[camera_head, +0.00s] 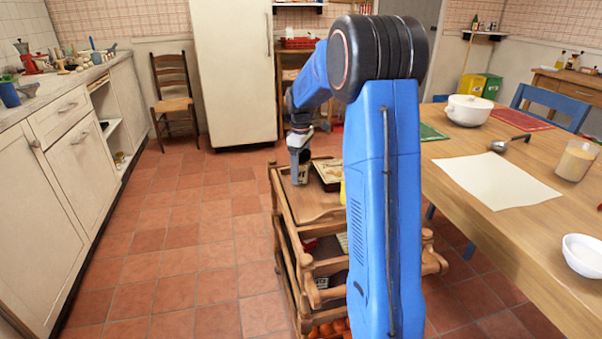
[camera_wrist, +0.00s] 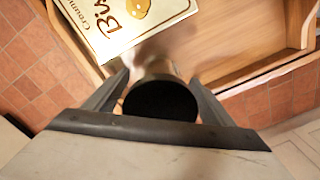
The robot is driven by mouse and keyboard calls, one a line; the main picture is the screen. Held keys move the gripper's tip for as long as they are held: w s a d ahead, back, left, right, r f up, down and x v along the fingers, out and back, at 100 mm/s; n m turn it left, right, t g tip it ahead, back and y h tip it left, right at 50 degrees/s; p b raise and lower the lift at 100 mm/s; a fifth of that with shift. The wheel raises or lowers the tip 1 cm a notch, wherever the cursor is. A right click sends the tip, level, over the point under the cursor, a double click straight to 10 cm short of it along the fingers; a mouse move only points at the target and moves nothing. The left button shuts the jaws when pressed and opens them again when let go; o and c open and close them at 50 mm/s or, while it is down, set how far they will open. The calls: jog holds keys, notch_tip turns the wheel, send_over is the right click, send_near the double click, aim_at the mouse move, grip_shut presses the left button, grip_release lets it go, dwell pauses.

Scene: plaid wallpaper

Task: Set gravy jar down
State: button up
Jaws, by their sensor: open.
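The gravy jar (camera_wrist: 160,98) shows in the wrist view as a round container with a dark top and a paler, shiny side. It appears to stand on the wooden top of the trolley (camera_head: 312,207), near an edge, though its base is hidden. My gripper (camera_wrist: 160,80) is open, with one finger on each side of the jar. In the head view my gripper (camera_head: 300,178) is low over the far left part of the trolley top, and the jar cannot be clearly made out there.
A flat printed box (camera_wrist: 125,22) lies close beside the jar. A yellow item (camera_head: 343,191) is partly hidden behind my arm. The front of the trolley top is clear. A table (camera_head: 465,165) stands at right, a counter (camera_head: 60,97) at left.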

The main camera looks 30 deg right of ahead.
notch_tip(320, 180, up, 10)
jog(key=shift+f, duration=0.1)
jog(key=shift+s+a+r, duration=0.1)
jog(key=shift+s+r, duration=0.05)
jog(key=shift+r, duration=0.3)
jog(key=s+a+r+m+t, duration=0.1)
jog(key=s+a+r+m, duration=0.1)
jog(key=s+a, duration=0.6)
jog(key=s+a+r+m+t, duration=0.1)
jog(key=s+a+r, duration=0.25)
jog(key=s, duration=0.75)
jog(key=s+a+f+m+t, duration=0.1)
jog(key=s+a+f+m, duration=0.1)
jog(key=s, duration=0.8)
jog(key=s+a+f+m+t, duration=0.1)
jog(key=s+a+f, duration=0.4)
jog(key=s, duration=0.6)
notch_tip(320, 180, down, 2)
jog(key=shift+a+f+m+t, duration=0.15)
jog(key=shift+m+t, duration=0.25)
jog(key=shift+m, duration=0.4)
